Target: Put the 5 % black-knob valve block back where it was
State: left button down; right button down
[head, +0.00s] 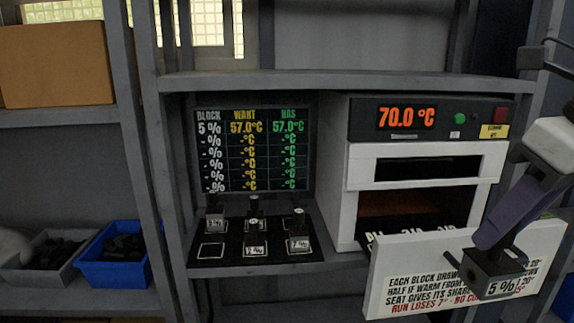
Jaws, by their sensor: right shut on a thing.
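My right gripper (497,240) comes in from the right and is shut on the 5 % black-knob valve block (497,278). A black seat mat (205,263) lies on the shelf left of the oven. Its front-left outlined square (211,251) is empty. Several other valve blocks stand on the mat, among them a front-middle one (255,247) and a front-right one (298,243). My left gripper is not in view.
The white oven (345,190) reads 70.0 °C, and its lowered door (385,290) juts forward with printed text. A board (252,150) behind the mat lists 5 %, want 57.0 °C, has 57.0 °C. Grey (27,278) and blue (115,272) bins stand at left beyond a shelf post.

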jog(key=s+d+f+n+y, duration=0.1)
jog(key=d+f+n, duration=0.1)
jog(key=d+f, duration=0.35)
jog(key=s+d+f+n, duration=0.2)
jog(key=d, duration=0.6)
jog(key=shift+a+f+n+g+y, duration=0.75)
jog(key=shift+f+n+g, duration=0.35)
jog(key=shift+f+n, duration=1.95)
jog(key=a+f+n+g+h, duration=0.2)
jog(key=a+f+n, duration=0.3)
jog(key=a+n, duration=0.4)
jog(key=s+a+f+n+g+h, duration=0.1)
jog(key=a+f+n+g, duration=0.3)
jog(key=a+n, duration=0.5)
jog(key=f+n+h, duration=0.1)
jog(key=f+n, duration=0.1)
jog(key=n, duration=0.2)
jog(key=shift+s+g, duration=0.15)
jog(key=shift+g, duration=0.15)
jog(key=shift+a+r, duration=0.1)
jog(key=shift+r, duration=0.05)
jog(key=shift+s+a, duration=0.1)
